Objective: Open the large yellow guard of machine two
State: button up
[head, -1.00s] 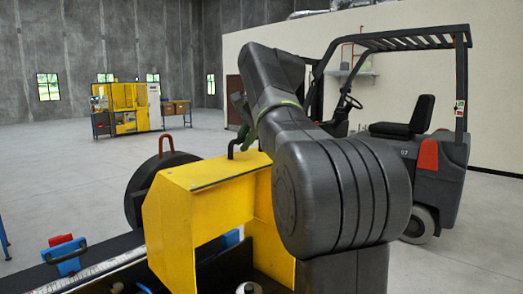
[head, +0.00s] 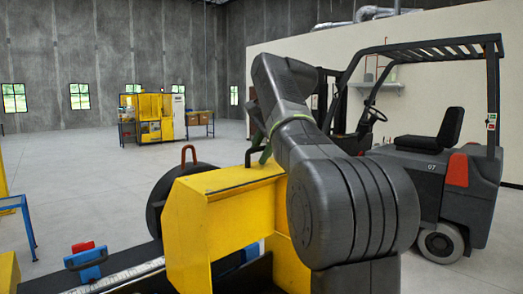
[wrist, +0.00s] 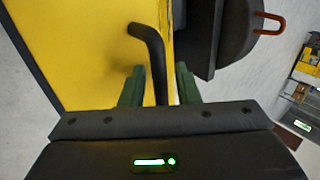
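The large yellow guard (head: 222,208) stands over the dark machine bed in the head view, with an open gap below its top panel. Its yellow panel (wrist: 80,50) fills the upper left of the wrist view. A black bent handle (wrist: 153,50) rises from the panel. My gripper (wrist: 160,88) has one green finger on each side of the handle, with narrow gaps showing between fingers and bar. The fingers look apart and not closed on it. In the head view my gripper (head: 260,150) is at the guard's top edge, partly hidden by my arm.
A black round part with a red-brown loop (head: 188,155) stands behind the guard. A blue and red clamp (head: 87,260) sits at lower left. A forklift (head: 440,165) stands at right. Another yellow machine (head: 155,115) is far back. The floor between is clear.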

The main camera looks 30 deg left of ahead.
jog(key=shift+d+r, duration=0.1)
jog(key=shift+r, duration=0.05)
jog(key=v, duration=1.1)
jog(key=shift+d+r, duration=0.25)
jog(key=shift+d, duration=0.05)
jog(key=shift+s, duration=0.1)
jog(key=shift+f, duration=0.1)
jog(key=x, duration=1.1)
jog(key=shift+a+f, duration=0.2)
jog(key=shift+a, duration=0.1)
jog(key=shift+d, duration=0.15)
